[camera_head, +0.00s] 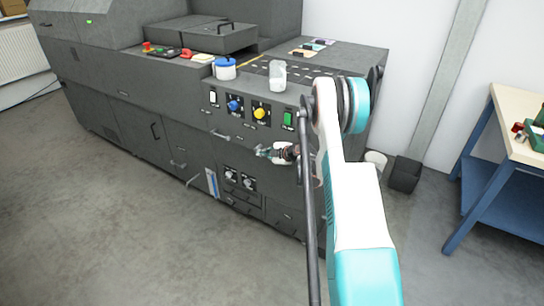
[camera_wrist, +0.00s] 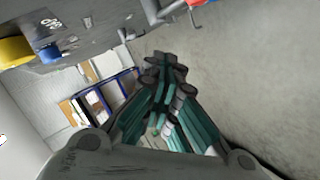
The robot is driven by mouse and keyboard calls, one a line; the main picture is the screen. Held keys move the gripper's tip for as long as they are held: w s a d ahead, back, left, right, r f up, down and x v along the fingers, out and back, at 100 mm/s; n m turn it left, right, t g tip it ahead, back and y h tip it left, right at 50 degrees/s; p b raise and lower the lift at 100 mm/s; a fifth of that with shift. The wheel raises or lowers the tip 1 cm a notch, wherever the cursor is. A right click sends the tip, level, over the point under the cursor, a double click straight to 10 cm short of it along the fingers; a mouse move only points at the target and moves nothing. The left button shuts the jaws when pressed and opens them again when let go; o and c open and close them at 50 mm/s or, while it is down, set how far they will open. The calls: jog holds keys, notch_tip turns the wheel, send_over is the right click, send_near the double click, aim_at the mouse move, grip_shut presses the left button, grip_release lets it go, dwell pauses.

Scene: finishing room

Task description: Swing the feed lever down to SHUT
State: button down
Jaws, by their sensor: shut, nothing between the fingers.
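My gripper (camera_head: 263,152) is in front of the dark machine's front panel, below the row of knobs. Its fingers (camera_wrist: 164,68) are shut with nothing between them in the wrist view. Several handles show on the machine front. A slim pale lever (camera_head: 194,181) sticks out low on the front, left of my gripper, beside a blue and white plate (camera_head: 212,183). A grey bar handle (camera_head: 219,135) is above and left of my gripper. No SHUT marking is legible, so I cannot tell for certain which is the feed lever. My gripper appears apart from both.
The dark machine (camera_head: 125,125) carries a blue knob (camera_head: 235,105) and a yellow knob (camera_head: 260,113) above my gripper. Two dials (camera_head: 240,179) are below it. A blue workbench (camera_head: 482,170) stands at right. Grey floor in front is clear.

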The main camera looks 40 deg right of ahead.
jog(key=s+d+r+p, duration=0.1)
jog(key=s+d+p, duration=0.1)
jog(key=s, duration=0.7)
jog(key=shift+s+r+p, duration=0.15)
jog(key=shift+s+p, duration=0.25)
jog(key=shift+p, duration=0.1)
